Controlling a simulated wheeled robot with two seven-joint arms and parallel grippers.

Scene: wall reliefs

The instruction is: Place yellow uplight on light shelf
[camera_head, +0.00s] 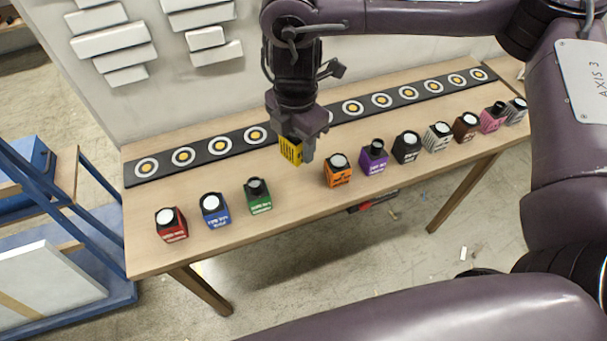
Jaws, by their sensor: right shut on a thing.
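The yellow uplight (290,150) is a small yellow block with dark markings, held between the fingers of my right gripper (297,143). The gripper points down, and its fingers hide part of the uplight. The uplight shows over the gap between the green and orange uplights; whether it touches the tabletop I cannot tell. The light shelf appears to be the long black strip (219,147) with round white-and-yellow marks along the back of the wooden table. My right gripper hides the middle of this strip. My left gripper is not in view.
Red (172,225), blue (214,210) and green (258,196) uplights stand left of the gripper. Orange (338,172), purple (373,158) and several more stand right. White wall reliefs (110,40) hang behind. A blue rack (60,200) stands at left.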

